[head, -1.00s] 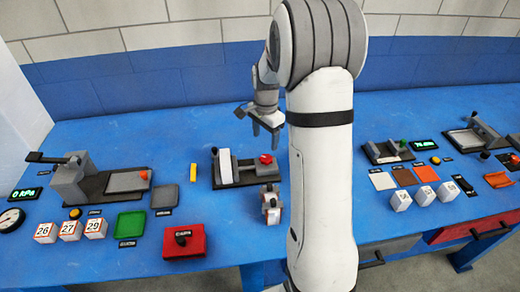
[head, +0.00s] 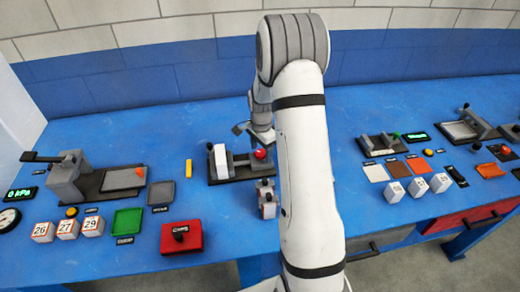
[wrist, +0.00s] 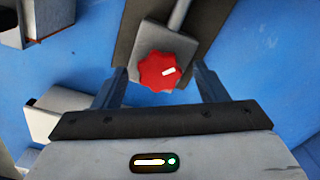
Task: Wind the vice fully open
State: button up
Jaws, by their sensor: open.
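The vice has a dark base (head: 236,177), a pale upright block (head: 220,160) at its left and a red knob (head: 260,154) at its right end. In the wrist view the red lobed knob (wrist: 158,72) with a white mark sits on a grey block (wrist: 150,45), and a grey rod (wrist: 180,15) runs away from it. My gripper (wrist: 160,76) is open, with one finger on each side of the knob and visible gaps between. In the head view my gripper (head: 262,138) is close above the knob, partly hidden by my arm.
A yellow stick (head: 188,168) lies left of the vice. A red box (head: 181,238), a green tray (head: 127,222) and a press (head: 68,180) are further left. Blue table behind the vice is clear.

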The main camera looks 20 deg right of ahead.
jog(key=shift+a, duration=0.1)
jog(key=c, duration=1)
